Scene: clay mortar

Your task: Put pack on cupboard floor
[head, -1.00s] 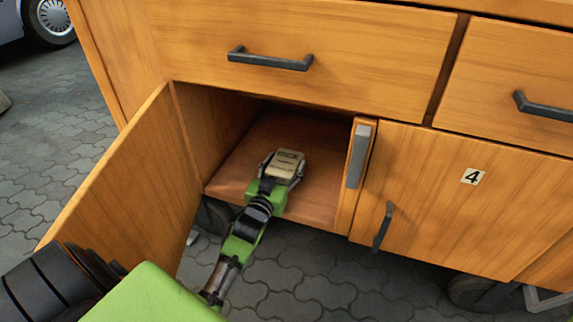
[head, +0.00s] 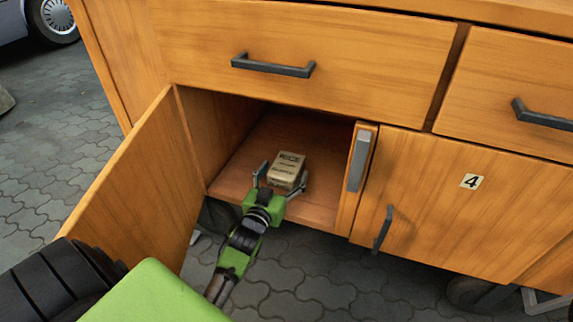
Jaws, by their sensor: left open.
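The pack (head: 287,169), a small tan box with dark print on top, sits on the cupboard floor (head: 318,207) inside the open left compartment. My left gripper (head: 281,178) is open, with one finger on each side of the pack's near end. The fingers look apart from the pack, with the palm just in front of it near the cupboard's front edge. The underside of the pack is hidden. My right gripper is not in view.
The cupboard door (head: 140,190) stands open on the left, beside my left arm. A closed door marked 4 (head: 471,181) is on the right. Drawers with dark handles (head: 272,66) are above the opening. Grey paving lies below.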

